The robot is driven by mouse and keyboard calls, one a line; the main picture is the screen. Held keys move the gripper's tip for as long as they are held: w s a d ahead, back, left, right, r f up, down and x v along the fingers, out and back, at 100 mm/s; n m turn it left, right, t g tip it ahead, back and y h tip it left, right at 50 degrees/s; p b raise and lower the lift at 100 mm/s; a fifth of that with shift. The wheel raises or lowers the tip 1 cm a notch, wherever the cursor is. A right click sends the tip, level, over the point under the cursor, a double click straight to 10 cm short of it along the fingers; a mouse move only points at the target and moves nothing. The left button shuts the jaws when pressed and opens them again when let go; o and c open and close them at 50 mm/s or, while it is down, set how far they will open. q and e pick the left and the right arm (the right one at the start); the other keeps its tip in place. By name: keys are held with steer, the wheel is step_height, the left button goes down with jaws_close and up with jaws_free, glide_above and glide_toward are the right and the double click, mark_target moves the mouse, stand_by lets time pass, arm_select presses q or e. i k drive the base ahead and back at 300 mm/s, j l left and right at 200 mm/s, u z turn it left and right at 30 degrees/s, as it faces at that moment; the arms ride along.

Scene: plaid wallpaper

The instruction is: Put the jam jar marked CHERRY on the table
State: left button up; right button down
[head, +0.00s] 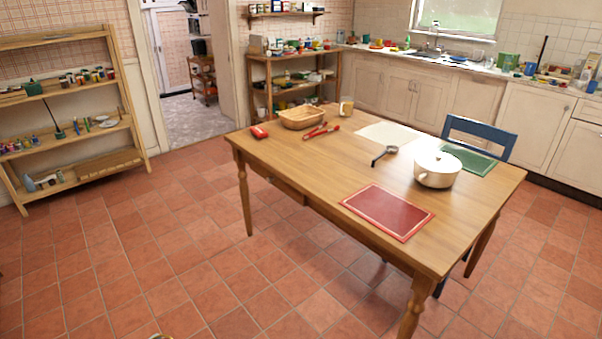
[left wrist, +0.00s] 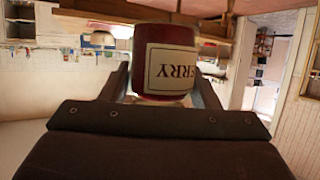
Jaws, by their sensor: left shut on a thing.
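In the left wrist view my left gripper (left wrist: 164,82) is shut on a dark red jam jar (left wrist: 170,66), with a finger on each side. The wooden table (head: 300,160) stands right of centre in the head view. A small gold-coloured piece shows at the bottom edge of the head view, too cut off to identify. My right gripper is in neither view.
On the table are a basket (head: 302,117), red tongs (head: 322,131), a white pot (head: 438,172), a ladle (head: 384,154) and a red mat (head: 388,212). The tabletop left of the red mat is clear. A blue chair (head: 480,132) stands behind. Open floor lies in front.

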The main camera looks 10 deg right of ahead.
mark_target(322, 176)
steer(key=i+z, duration=0.25)
steer(key=z, duration=0.15)
steer(key=i+j+z, duration=0.1)
steer(key=i+z, duration=0.25)
steer(key=i+j+z, duration=0.15)
steer(key=z, duration=0.25)
steer(key=i+j+z, duration=0.25)
steer(key=z, duration=0.15)
steer(key=i+j, duration=0.25)
steer(key=j, duration=0.15)
steer(key=i+j+z, duration=0.1)
steer(key=j, duration=0.25)
steer(key=i+j, duration=0.3)
steer(key=j+z, duration=0.05)
steer(key=j, duration=0.05)
